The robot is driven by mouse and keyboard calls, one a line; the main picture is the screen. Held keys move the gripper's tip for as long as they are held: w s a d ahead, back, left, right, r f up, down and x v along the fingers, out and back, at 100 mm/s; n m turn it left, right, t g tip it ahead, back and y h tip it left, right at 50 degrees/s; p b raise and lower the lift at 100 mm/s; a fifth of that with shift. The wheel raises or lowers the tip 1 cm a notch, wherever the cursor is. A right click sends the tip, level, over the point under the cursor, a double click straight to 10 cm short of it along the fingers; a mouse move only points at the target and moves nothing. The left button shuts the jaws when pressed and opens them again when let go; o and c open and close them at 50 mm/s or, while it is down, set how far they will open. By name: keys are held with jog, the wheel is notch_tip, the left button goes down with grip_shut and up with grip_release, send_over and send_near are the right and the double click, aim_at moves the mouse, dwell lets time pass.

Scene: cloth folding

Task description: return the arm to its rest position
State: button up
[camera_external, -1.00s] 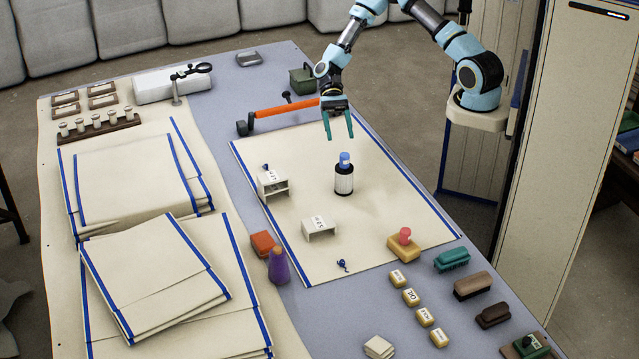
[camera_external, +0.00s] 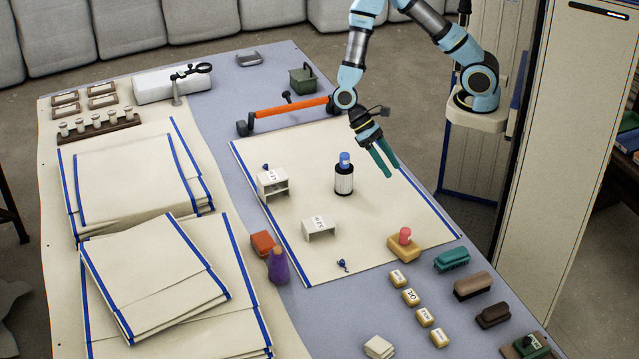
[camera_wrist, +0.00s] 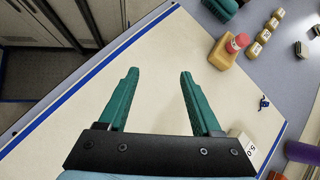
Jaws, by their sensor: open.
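My gripper (camera_external: 388,168) is open and empty, with teal fingers spread apart. It hangs tilted above the right part of the cream cloth (camera_external: 290,160) with blue edge stripes. In the wrist view my gripper (camera_wrist: 158,75) has only the flat cloth (camera_wrist: 75,118) between and beyond its fingers. A dark bottle with a white label and blue cap (camera_external: 344,178) stands upright on the cloth, left of my gripper and apart from it.
Two small white labelled stands (camera_external: 272,184) are on the cloth. A yellow block with a pink knob (camera_external: 404,245), brushes (camera_external: 452,260) and yellow blocks (camera_external: 410,297) stand at the right. Folded cloths (camera_external: 150,275) cover the left.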

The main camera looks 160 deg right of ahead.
jog(key=w+a+r+n+h, duration=0.1)
jog(key=a+r+n+h, duration=0.3)
jog(key=a+n, duration=0.4)
jog(key=a+r+n+h, duration=0.4)
jog(key=a+r+n, duration=0.2)
jog(key=a+n, duration=0.2)
jog(key=shift+w+n+g+h, duration=0.3)
jog(key=shift+w+n, duration=0.1)
jog(key=shift+n, duration=0.2)
jog(key=shift+r, duration=0.1)
